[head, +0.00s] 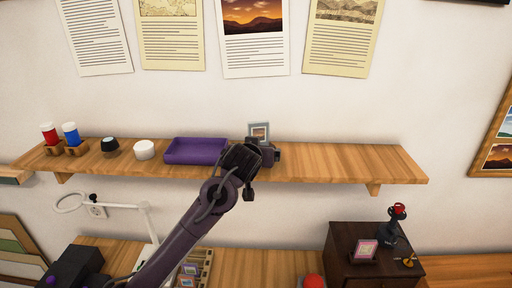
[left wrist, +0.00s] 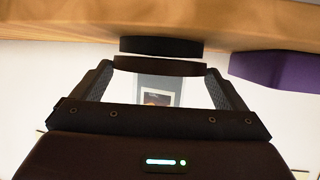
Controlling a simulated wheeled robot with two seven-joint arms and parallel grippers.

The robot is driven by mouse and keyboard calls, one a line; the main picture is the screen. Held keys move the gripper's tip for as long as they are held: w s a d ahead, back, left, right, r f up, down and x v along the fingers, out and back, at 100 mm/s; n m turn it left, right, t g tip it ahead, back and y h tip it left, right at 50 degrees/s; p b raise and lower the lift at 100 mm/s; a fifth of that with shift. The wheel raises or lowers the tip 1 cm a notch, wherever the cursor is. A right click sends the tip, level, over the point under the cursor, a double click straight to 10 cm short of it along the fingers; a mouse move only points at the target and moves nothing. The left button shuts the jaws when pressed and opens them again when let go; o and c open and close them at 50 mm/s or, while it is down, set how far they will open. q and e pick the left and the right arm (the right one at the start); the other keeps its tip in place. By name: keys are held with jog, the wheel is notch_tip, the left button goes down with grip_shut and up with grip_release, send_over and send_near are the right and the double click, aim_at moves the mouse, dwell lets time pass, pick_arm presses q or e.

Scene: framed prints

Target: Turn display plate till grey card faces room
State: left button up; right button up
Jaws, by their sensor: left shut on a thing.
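A small grey card (head: 259,130) with a picture in it stands upright at the back of the wall shelf, its picture side towards the room in the head view. My left gripper (head: 264,154) is in front of it and hides its foot. In the left wrist view, which is upside down, the fingers are closed on the two sides of the brown display plate (left wrist: 160,66). A black round base (left wrist: 160,45) lies between plate and shelf. The grey card (left wrist: 151,96) shows between the fingers, partly covered by my gripper. My right gripper is not in view.
A purple tray (head: 196,151) stands close to the left of my gripper. Further left are a white pot (head: 144,149), a dark pot (head: 110,147) and red and blue bottles. The shelf (head: 350,162) is bare to the right. A dark cabinet (head: 345,238) stands lower right.

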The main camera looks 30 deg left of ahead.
pick_arm(q)
jog(key=shift+r+m+t+h, duration=0.3)
jog(key=shift+r+m+h, duration=0.1)
jog(key=shift+r+h, duration=0.1)
jog(key=shift+a+m+t+h, duration=0.3)
jog(key=shift+m+h, duration=0.2)
jog(key=shift+m, duration=0.1)
jog(key=shift+f+m+h, duration=0.2)
jog(key=shift+m+h, duration=0.3)
jog(key=shift+h, duration=0.1)
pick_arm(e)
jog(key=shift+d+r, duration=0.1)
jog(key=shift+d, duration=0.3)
pick_arm(q)
jog(key=shift+f, duration=0.1)
jog(key=o, duration=0.5)
jog(key=shift+o, duration=0.7)
jog(key=shift+f, duration=0.1)
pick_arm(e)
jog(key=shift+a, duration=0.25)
